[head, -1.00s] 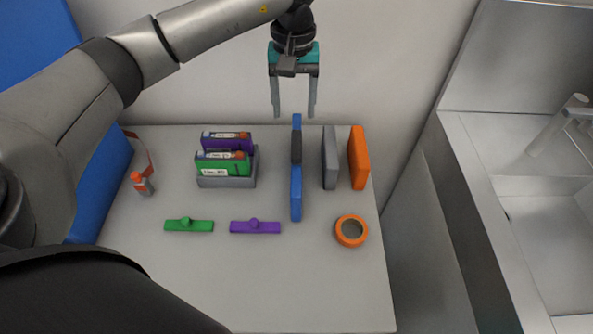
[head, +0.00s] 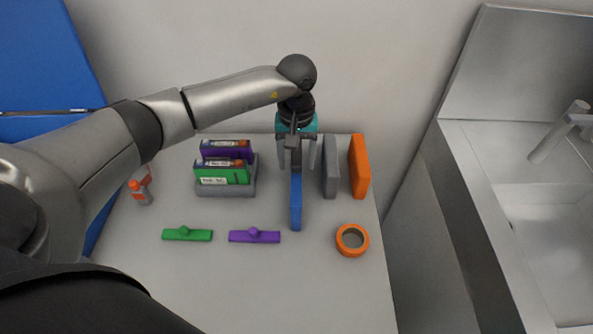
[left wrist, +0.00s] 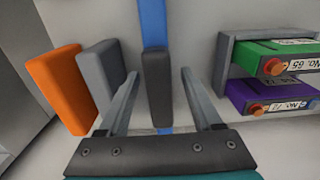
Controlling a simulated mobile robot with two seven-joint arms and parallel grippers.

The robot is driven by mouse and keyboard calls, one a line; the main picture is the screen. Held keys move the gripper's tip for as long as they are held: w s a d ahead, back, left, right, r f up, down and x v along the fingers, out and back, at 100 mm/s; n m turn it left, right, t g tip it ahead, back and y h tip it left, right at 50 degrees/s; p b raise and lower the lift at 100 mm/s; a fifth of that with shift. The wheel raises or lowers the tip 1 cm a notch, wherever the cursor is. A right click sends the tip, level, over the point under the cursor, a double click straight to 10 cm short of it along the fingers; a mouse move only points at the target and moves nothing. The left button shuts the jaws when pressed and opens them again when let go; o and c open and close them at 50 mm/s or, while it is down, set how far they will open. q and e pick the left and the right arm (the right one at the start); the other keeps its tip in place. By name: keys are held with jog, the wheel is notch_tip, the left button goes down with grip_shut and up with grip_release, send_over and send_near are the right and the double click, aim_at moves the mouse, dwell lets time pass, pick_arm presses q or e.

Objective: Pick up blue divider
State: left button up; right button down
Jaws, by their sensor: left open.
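The blue divider (head: 295,203) stands upright on the table, a long thin blue bar with a dark grip block (left wrist: 157,88) at its middle. My left gripper (head: 297,165) is over the divider in the head view and hides its far part and grip block. In the left wrist view my left gripper (left wrist: 158,100) is open, one finger on each side of the dark grip block. Gaps show between the fingers and the block. My right gripper does not show.
A grey block (head: 330,166) and an orange block (head: 359,166) stand just right of the divider. A grey holder (head: 226,190) with green and purple cases is left. Green (head: 187,234) and purple (head: 254,236) handled bars and an orange tape ring (head: 352,240) lie nearer. The front table is clear.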

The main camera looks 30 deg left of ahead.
pick_arm(q)
notch_tip(320, 180, down, 2)
jog(key=shift+f, duration=0.25)
jog(key=shift+c, duration=0.3)
grip_shut()
jog(key=shift+r, duration=0.1)
